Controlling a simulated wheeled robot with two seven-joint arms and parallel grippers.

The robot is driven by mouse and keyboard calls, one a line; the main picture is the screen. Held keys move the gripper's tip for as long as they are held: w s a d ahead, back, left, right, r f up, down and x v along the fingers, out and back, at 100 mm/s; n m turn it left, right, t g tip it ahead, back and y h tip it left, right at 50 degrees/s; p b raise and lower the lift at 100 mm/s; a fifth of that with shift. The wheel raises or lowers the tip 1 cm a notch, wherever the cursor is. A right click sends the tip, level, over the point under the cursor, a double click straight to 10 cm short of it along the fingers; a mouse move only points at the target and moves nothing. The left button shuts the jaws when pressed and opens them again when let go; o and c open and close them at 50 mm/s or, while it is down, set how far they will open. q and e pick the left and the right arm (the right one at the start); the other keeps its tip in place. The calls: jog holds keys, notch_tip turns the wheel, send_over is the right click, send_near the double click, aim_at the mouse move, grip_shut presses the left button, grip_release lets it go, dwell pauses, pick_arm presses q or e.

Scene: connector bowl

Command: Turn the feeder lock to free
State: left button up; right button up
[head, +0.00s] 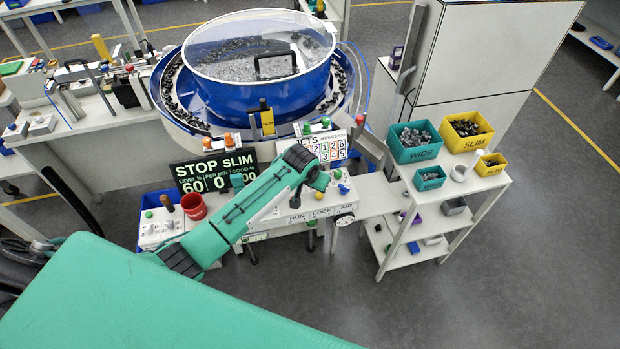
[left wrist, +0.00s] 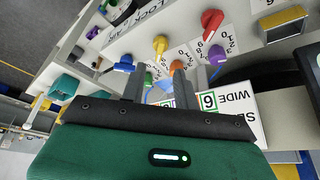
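The white feeder control panel (head: 345,196) stands below the blue bowl, with RUN, LOCK and AIR lettering on its front edge. In the left wrist view, the LOCK AIR label (left wrist: 135,22) is at the upper left, upside down. I cannot tell which handle is the feeder lock or how it is set. My left gripper (left wrist: 163,70) is over the panel, its two grey fingers apart, with nothing visibly held. Coloured knobs lie around and past the fingertips: yellow (left wrist: 160,45), orange (left wrist: 179,56), red (left wrist: 212,22), purple (left wrist: 217,55) and blue (left wrist: 125,62). My right gripper is not in view.
The blue feeder bowl (head: 232,98) stands behind the panel. A STOP SLIM display (head: 215,170) and red cup (head: 194,206) are to the left. A white shelf cart (head: 455,206) with teal and yellow bins stands to the right. Open floor lies at lower right.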

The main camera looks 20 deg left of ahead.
pick_arm(q)
jog(key=b+v, duration=0.1)
jog(key=v, duration=0.6)
jog(key=shift+r+b, duration=0.3)
jog(key=shift+b, duration=0.05)
jog(key=shift+s, duration=0.1)
jog(key=s+a+g, duration=0.1)
jog(key=s+a, duration=0.1)
jog(key=s, duration=3)
notch_tip(320, 180, down, 39)
jog(key=s+g+b, duration=0.1)
jog(key=s+b, duration=0.1)
jog(key=b, duration=0.3)
jog(key=s+a+f+b, duration=0.1)
jog(key=s+f+b, duration=0.1)
jog(key=s+f, duration=0.7)
jog(key=s+a+f+g+b, duration=0.1)
jog(key=s+a+f, duration=0.1)
jog(key=s+f, duration=0.7)
notch_tip(320, 180, down, 3)
jog(key=shift+s+a+g+y+b, duration=0.3)
jog(key=shift+s+y+b, duration=0.1)
